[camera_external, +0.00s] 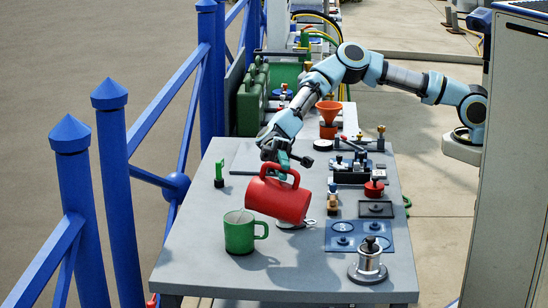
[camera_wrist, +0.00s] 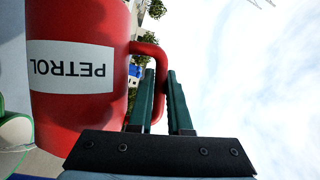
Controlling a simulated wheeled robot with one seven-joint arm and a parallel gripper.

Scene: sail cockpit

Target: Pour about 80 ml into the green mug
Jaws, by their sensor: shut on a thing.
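A red jug (camera_external: 277,199) is held in the air by my gripper (camera_external: 285,160), tilted with its mouth end toward the lower left. In the wrist view the jug (camera_wrist: 85,115) carries a white label reading PETROL, and my gripper (camera_wrist: 162,95) is shut on its red handle (camera_wrist: 152,52). The green mug (camera_external: 240,232) stands upright on the grey table, below and left of the jug. The mug's inside shows pale at the top; its liquid level is too small to tell. Part of a green thing (camera_wrist: 15,130) shows at the left edge of the wrist view.
The grey table (camera_external: 225,275) is bare in front of the mug. A blue mat (camera_external: 340,235), a metal cylinder (camera_external: 368,258) and a red-topped pot (camera_external: 374,187) stand to the right. An orange funnel (camera_external: 328,115) stands behind. Blue railings (camera_external: 120,200) run along the left.

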